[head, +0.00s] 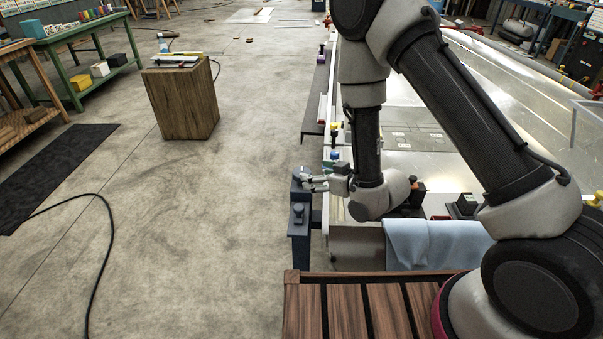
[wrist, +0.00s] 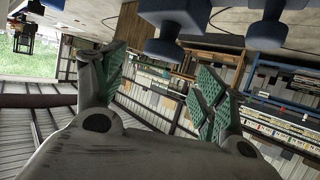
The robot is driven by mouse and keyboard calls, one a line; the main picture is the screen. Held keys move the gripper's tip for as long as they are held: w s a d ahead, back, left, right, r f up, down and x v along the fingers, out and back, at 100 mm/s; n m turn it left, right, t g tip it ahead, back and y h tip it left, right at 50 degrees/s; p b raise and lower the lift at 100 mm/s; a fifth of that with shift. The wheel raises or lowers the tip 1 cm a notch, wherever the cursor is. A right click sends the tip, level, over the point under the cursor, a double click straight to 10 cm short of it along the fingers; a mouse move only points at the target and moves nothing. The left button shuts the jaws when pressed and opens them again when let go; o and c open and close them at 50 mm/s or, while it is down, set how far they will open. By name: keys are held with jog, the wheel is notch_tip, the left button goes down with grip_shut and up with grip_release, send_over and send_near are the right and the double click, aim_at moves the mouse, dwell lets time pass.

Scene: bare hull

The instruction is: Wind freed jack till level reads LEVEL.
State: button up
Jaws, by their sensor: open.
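Two dark blue jack-like fittings stand at the hull's left edge: a farther one (head: 299,173) and a nearer one with a knob on top (head: 297,213). I cannot tell which is the freed jack. My gripper (head: 310,183) is open beside the farther fitting; contact is unclear at this size. In the wrist view my gripper (wrist: 160,85) shows green-padded fingers spread apart with nothing between them. Blue knobbed parts (wrist: 174,32) and (wrist: 268,32) show beyond the fingers at the top. No readable level display shows.
The bare metal hull (head: 420,170) lies right of the fittings, with a light blue cloth (head: 435,243) over its near end. A slatted wooden surface (head: 350,310) is in front.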

jog(key=x, duration=0.8)
jog(key=shift+s+f, duration=0.1)
jog(key=shift+s, duration=0.1)
jog(key=shift+c, duration=0.5)
jog(key=c, duration=0.9)
